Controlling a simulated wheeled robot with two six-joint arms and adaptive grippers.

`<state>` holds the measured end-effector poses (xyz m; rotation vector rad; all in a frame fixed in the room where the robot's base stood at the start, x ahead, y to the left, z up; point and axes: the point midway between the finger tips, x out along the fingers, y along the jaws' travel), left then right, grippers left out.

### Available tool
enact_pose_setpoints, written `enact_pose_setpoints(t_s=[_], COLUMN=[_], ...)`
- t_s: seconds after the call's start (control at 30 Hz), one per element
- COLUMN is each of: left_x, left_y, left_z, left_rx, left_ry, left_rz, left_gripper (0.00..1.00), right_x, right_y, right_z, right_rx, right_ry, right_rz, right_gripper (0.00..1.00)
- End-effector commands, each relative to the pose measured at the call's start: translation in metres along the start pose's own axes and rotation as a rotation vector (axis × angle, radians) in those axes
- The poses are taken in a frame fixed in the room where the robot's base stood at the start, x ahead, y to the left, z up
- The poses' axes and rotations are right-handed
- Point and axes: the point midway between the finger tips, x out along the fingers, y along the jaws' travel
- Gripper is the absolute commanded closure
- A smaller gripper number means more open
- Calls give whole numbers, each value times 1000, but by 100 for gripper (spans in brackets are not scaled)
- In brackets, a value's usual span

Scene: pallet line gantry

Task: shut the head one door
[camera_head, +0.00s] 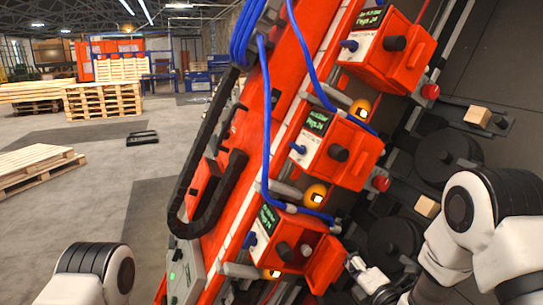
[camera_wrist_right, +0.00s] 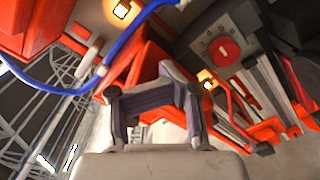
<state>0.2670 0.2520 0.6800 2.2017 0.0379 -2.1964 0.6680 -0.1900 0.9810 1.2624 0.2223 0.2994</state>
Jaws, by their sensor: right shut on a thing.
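The head one door (camera_head: 326,263) is a red panel standing swung out at the right side of the lowest red head (camera_head: 279,247) in the head view. My right gripper (camera_head: 354,264) reaches it from the right and is shut at its edge. In the right wrist view the fingers of my right gripper (camera_wrist_right: 150,88) are close about a red part, the door (camera_wrist_right: 148,64). The fingers hide part of the grip. My left arm shows at the bottom left of the head view, but its gripper is out of the picture.
Two more red heads (camera_head: 340,153) (camera_head: 384,48) sit higher on the slanted red gantry. Blue hoses (camera_head: 266,130) hang along it. Dark round rollers (camera_head: 395,243) and small wooden blocks (camera_head: 427,206) lie at right. A red knob (camera_wrist_right: 223,48) shows in the wrist view. Pallets (camera_head: 103,101) stand far left.

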Motion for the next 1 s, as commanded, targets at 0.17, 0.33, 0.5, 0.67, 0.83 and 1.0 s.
enact_pose_setpoints(t_s=[0.17,0.33,0.5,0.67,0.83,1.0], left_x=[-2,-3,-4,-6,-7,-9], left_y=[0,0,0,0,0,0], left_z=[0,0,0,0,0,0], left_rx=[0,0,0,0,0,0], left_ry=[0,0,0,0,0,0], left_rz=[0,0,0,0,0,0], left_gripper=[100,100,100,100,100,100], right_x=[-1,-1,-2,-3,-4,-6], right_y=[6,13,19,24,30,35], right_z=[-8,-14,-20,-26,-32,-39], right_rx=[-2,-1,-2,-2,-1,-2], right_ry=[6,7,6,6,7,8], right_rz=[-2,1,2,-1,-2,-4], right_gripper=[100,100,100,100,100,100])
